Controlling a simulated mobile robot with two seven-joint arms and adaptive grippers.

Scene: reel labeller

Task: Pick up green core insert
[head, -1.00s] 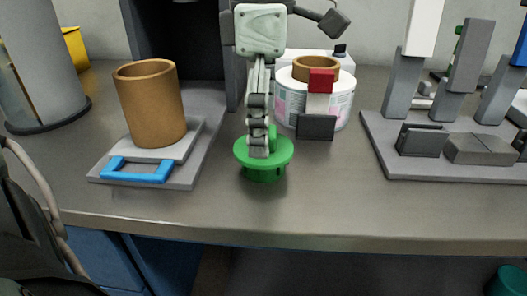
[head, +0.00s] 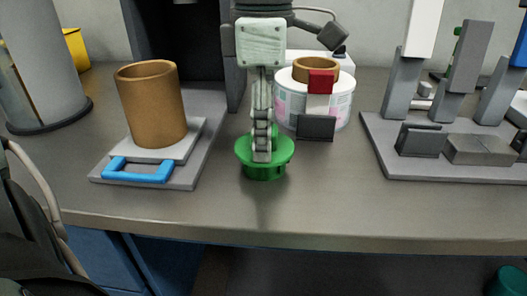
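The green core insert (head: 283,153) sits on the bench near its front edge, a round flanged disc with a narrower base and a raised middle part. My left gripper (head: 262,157) points straight down over it, its fingertips at the insert's middle. I see the gripper edge-on, one finger in front of the other. The near finger hides most of the raised part, so whether the fingers are closed on it cannot be told. My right gripper is not in view.
A brown cardboard core (head: 152,105) stands on a plate with a blue handle (head: 138,172) at the left. A white labelled reel (head: 340,108) stands behind the insert. A grey fixture (head: 440,172) with uprights is at the right. The bench front is clear.

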